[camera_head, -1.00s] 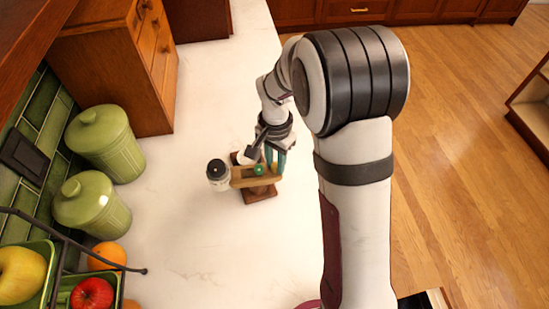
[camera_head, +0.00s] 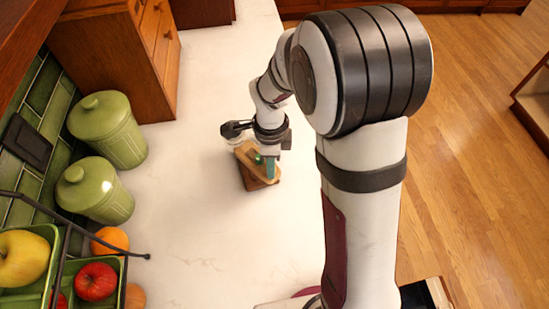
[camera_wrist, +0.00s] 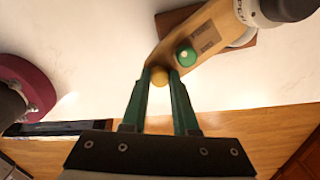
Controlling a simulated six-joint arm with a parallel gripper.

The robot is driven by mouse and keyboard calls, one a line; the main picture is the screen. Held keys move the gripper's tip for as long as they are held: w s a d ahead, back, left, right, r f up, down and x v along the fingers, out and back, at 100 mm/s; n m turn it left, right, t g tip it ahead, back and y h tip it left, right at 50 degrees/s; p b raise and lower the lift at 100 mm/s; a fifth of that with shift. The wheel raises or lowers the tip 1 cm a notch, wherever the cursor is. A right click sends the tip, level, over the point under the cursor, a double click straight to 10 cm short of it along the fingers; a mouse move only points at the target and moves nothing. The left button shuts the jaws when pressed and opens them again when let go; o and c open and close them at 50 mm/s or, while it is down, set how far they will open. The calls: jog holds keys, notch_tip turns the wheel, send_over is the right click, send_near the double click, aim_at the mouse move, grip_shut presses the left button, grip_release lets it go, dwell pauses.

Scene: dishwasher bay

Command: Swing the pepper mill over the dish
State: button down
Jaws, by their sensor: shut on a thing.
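The pepper mill (camera_wrist: 264,16), pale with a dark cap and lettering, is mounted at the far end of a wooden swing arm (camera_wrist: 215,30). A green knob (camera_wrist: 186,55) sits on the arm, above a brown base (camera_wrist: 172,20). A pale round edge (camera_wrist: 246,40), apparently the dish, shows partly under the mill's end; how fully they line up I cannot tell. My gripper (camera_wrist: 160,76) has its green fingers shut on a small yellowish ball knob (camera_wrist: 160,77) at the arm's near end; it also shows in the head view (camera_head: 270,168).
Two green canisters (camera_head: 108,130) and a fruit basket (camera_head: 62,268) stand along the left wall. A wooden cabinet (camera_head: 110,60) stands behind. A maroon round piece (camera_wrist: 28,85) is at the wrist view's left. The counter's middle is clear.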

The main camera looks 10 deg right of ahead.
jog(key=shift+s+a+m, duration=0.15)
jog(key=shift+a+m, duration=0.15)
jog(key=shift+m, duration=0.55)
jog(key=shift+s+a+m, duration=0.1)
jog(key=shift+a+m, duration=0.25)
jog(key=shift+m, duration=0.45)
jog(key=shift+s+a+m, duration=0.15)
jog(key=shift+a+m, duration=0.15)
jog(key=shift+m, duration=0.55)
jog(key=c, duration=0.7)
grip_release()
notch_tip(320, 180, up, 16)
jog(key=s+d+f+n, duration=0.1)
jog(key=s+n, duration=0.5)
jog(key=s, duration=0.1)
jog(key=s+d+f+n+y, duration=0.1)
jog(key=s+n, duration=0.6)
jog(key=s+d+f+n, duration=0.1)
jog(key=s+n, duration=0.5)
jog(key=s, duration=0.1)
jog(key=shift+f+n+y, duration=0.3)
jog(key=shift+f+y, duration=0.05)
jog(key=shift+y, duration=0.05)
